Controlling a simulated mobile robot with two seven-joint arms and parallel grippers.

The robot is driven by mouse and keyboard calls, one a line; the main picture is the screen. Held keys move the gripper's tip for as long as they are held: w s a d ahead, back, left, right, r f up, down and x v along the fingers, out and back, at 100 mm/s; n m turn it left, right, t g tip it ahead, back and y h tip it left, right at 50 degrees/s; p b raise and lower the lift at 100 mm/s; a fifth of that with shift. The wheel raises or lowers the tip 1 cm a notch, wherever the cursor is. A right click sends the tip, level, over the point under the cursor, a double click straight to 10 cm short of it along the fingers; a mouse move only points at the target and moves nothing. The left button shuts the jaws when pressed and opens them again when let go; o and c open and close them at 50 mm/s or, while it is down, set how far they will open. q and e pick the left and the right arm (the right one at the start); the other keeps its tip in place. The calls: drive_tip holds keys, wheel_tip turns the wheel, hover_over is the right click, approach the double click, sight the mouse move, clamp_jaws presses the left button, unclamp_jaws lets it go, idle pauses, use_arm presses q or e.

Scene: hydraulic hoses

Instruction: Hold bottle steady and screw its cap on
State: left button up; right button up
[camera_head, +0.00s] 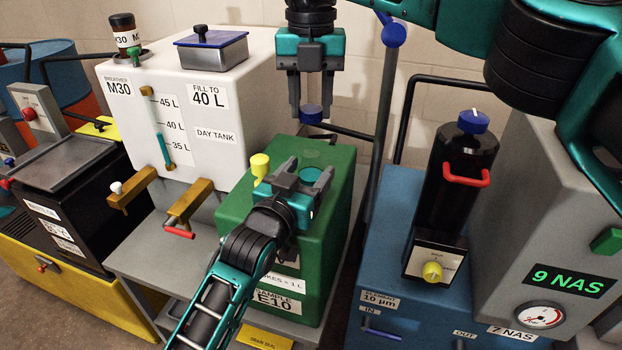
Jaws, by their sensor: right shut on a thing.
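A blue cap (311,114) is between the fingertips of my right gripper (311,108), which is shut on it. This gripper points down from the top of the picture, above the green cabinet (240,218). My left gripper (308,174) reaches in from below, over the top of the green cabinet, with its fingers apart. A small pale surface shows between these fingers, but I cannot make out whether it is the bottle. The cap is above and apart from the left gripper. No bottle is clearly visible under it.
A yellow knob (260,165) stands beside the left gripper. The white day tank (215,150) is to the left, with brown taps below. A blue unit (390,255) with a black blue-topped cylinder (465,165) stands to the right. A dark pole (385,120) rises behind.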

use_arm(q)
clamp_jaws()
use_arm(e)
hover_over(311, 154)
drive_tip(key=shift+f, duration=2.5)
drive_tip(key=shift+f, duration=0.9)
drive_tip(key=shift+f, duration=0.55)
